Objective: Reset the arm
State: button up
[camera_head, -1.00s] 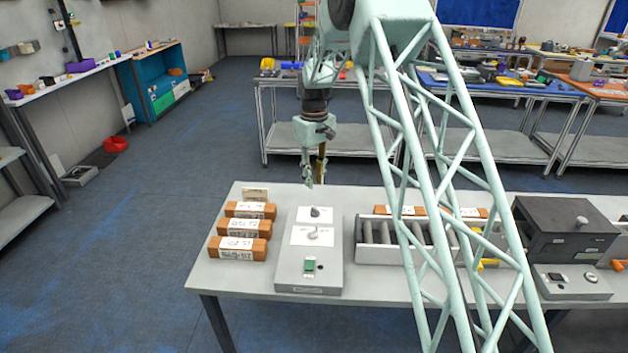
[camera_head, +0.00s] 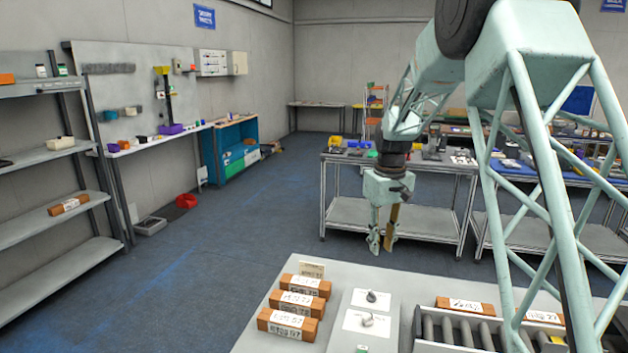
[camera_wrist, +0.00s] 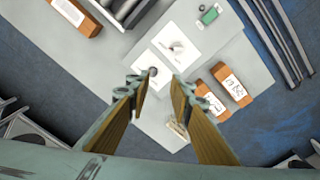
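My gripper (camera_head: 381,243) hangs pointing down above the back part of the near table, at the end of my pale green arm. In the wrist view my gripper (camera_wrist: 155,95) has its two wood-coloured fingers spread apart with nothing between them. Below them, a grey station plate (camera_wrist: 214,50) bears two white cards with small dark and grey knobs. The same station plate (camera_head: 345,337) shows in the head view, clear of the fingers.
Several labelled orange-brown boxes (camera_head: 287,325) lie left of the plate on the table (camera_head: 257,344). A roller tray (camera_head: 425,347) stands right of it, with another box (camera_head: 465,305) behind. Shelves (camera_head: 50,155) line the left wall. The blue floor between is open.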

jog(key=s+r+m+t+b, duration=0.1)
jog(key=s+r, duration=0.8)
jog(key=s, duration=0.5)
jog(key=s+r+m+t+b, duration=0.1)
jog(key=s+r, duration=0.9)
jog(key=s, duration=0.3)
jog(key=s+f+m+t+b, duration=0.1)
jog(key=s+f+m, duration=0.1)
jog(key=s, duration=2.9)
jog(key=shift+f, duration=0.35)
